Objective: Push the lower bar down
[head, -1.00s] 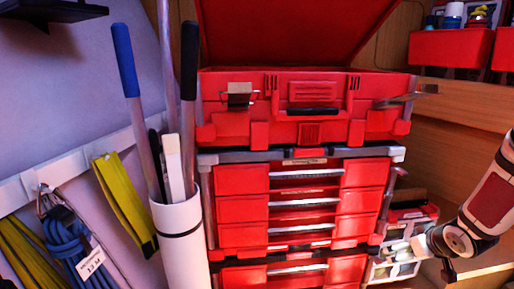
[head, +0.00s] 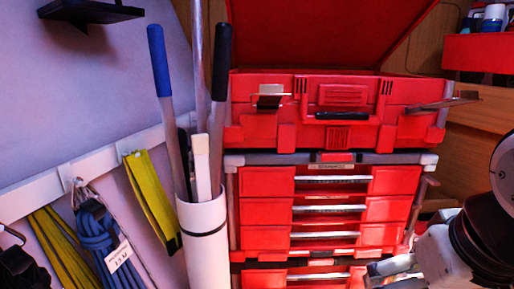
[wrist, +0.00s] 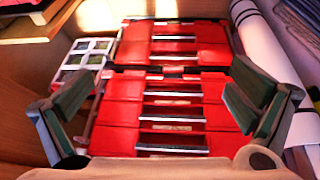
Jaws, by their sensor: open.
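A stack of red drawers (head: 267,210) stands below a red case with its lid raised. Several metal bars run across the drawer fronts; the lowest one in the head view (head: 318,276) is near the bottom edge. I cannot tell for sure which is the lower bar. The wrist view shows these drawers turned over, with bars such as one near the gripper (wrist: 172,142). My gripper (wrist: 157,95) is open and empty, its two fingers spread either side of the drawers. In the head view my gripper (head: 393,268) is partly cut off at the lower right, beside the stack.
A white tube (head: 203,235) holding long-handled tools stands just left of the drawers. Coiled blue line (head: 98,238) and yellow straps (head: 150,200) hang from a white rail. The red case (head: 335,110) sits on top. A grey compartment rack (wrist: 88,52) stands beside the drawers.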

